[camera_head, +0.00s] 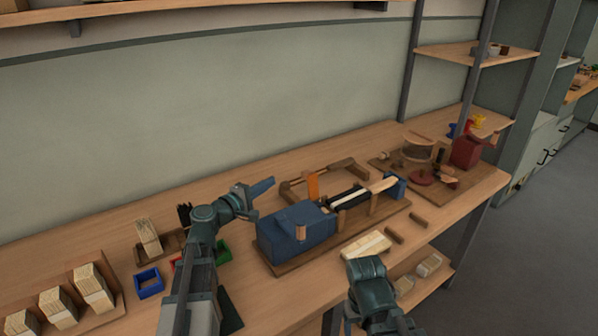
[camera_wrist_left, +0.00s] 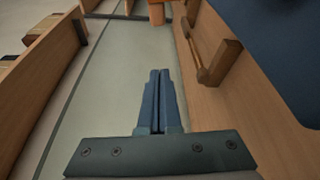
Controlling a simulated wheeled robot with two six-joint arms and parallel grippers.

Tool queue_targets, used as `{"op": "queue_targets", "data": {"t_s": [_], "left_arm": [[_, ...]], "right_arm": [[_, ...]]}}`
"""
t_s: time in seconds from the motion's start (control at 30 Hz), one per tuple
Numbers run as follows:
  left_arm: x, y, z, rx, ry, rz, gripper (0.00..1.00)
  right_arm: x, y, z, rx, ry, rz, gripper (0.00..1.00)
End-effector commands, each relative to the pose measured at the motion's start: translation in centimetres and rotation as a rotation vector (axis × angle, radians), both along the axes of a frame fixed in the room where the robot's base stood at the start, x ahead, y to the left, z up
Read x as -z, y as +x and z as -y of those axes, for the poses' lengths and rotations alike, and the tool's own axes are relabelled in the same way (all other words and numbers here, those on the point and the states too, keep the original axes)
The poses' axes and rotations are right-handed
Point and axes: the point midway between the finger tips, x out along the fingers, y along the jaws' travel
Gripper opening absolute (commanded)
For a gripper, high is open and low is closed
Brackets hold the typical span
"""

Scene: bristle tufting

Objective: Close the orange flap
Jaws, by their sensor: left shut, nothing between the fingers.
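The orange flap (camera_head: 313,185) is a small upright piece on the machine, behind the blue housing (camera_head: 296,230). My left gripper (camera_head: 270,183) is above the table, to the left of the flap and behind the housing, apart from both. Its blue fingers are shut and empty; they also show together in the left wrist view (camera_wrist_left: 160,75).
A wooden bracket (camera_wrist_left: 212,58) lies right of the left fingers in the wrist view. A board with a red block (camera_head: 466,151) stands at the right. Blue (camera_head: 149,283) and green trays and bundles of bristles (camera_head: 93,286) lie at the left. The wall runs behind the table.

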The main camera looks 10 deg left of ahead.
Motion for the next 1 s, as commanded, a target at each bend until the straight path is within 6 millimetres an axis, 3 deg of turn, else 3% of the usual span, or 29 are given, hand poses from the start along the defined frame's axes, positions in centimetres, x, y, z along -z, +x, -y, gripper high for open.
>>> {"op": "queue_targets", "data": {"t_s": [0.27,0.7,0.73,0.8,1.0], "left_arm": [[0.1,1.5,0.6,0.002,0.0,0.0,0.0],[0.6,9.3,4.3,0.002,0.0,-0.001,0.0],[0.6,9.5,4.6,0.001,0.0,0.0,0.0],[0.2,7.7,5.5,0.001,0.0,0.0,0.0],[-0.1,6.5,6.8,0.0,0.0,0.0,0.0]], "right_arm": [[0.1,0.0,0.0,0.0,0.0,0.0,0.74],[0.6,0.0,0.0,0.0,0.0,0.0,0.74],[0.6,0.0,0.0,0.0,0.0,0.0,0.74],[0.2,0.0,0.0,0.0,0.0,0.0,0.74],[-0.1,0.0,0.0,0.0,0.0,0.0,0.74]]}}
